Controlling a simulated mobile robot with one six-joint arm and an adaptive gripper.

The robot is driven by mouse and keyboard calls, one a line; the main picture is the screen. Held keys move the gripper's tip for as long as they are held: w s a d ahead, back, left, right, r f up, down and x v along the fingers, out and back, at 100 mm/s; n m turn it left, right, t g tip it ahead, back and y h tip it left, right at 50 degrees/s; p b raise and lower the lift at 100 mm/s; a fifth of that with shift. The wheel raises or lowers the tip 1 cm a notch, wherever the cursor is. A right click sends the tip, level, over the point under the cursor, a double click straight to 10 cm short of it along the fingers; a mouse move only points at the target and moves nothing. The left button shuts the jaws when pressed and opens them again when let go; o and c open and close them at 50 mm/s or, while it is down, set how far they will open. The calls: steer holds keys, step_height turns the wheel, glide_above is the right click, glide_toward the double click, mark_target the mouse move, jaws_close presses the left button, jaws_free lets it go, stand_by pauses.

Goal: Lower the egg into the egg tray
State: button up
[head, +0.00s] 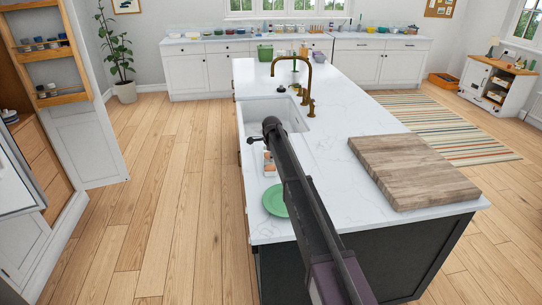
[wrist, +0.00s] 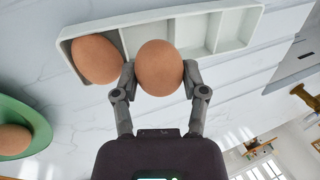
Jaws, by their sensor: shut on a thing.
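My gripper (wrist: 160,76) is shut on a brown egg (wrist: 160,68), with one finger on each side of it. The white egg tray (wrist: 255,22) lies behind the held egg in the wrist view. Another brown egg (wrist: 97,58) sits in the tray's left end compartment. The held egg overlaps the tray beside that egg; I cannot tell whether it touches the tray. The compartments to the right look empty. In the head view, part of the tray (head: 267,169) shows beside my arm, which hides my gripper.
A green plate (head: 276,200) lies on the white island counter (head: 340,215); in the wrist view the plate (wrist: 38,128) holds a brown egg (wrist: 14,139). A wooden board (head: 410,170) lies to the right. The sink (head: 275,112) and brass tap (head: 309,80) are farther back.

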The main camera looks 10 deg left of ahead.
steer(key=shift+f+b, duration=0.7)
steer(key=shift+f, duration=0.05)
stand_by(0.6)
steer(key=o, duration=0.8)
steer(key=shift+r, duration=0.2)
step_height(320, 180, up, 4)
steer(key=p, duration=0.4)
steer(key=shift+r+p, duration=0.1)
steer(key=shift+p, duration=0.2)
steer(key=s+d, duration=0.5)
steer(key=s, duration=0.2)
steer(key=s+d, duration=0.6)
steer(key=s, duration=0.2)
steer(key=s+d+r+p, duration=0.1)
steer(key=s+d, duration=0.5)
steer(key=s, duration=0.1)
steer(key=shift+s+d+r, duration=0.1)
steer(key=shift+s+d, duration=0.15)
steer(key=shift+s, duration=0.05)
steer(key=shift+s+d+f, duration=0.3)
steer(key=shift+s+d, duration=0.35)
steer(key=shift+s, duration=0.1)
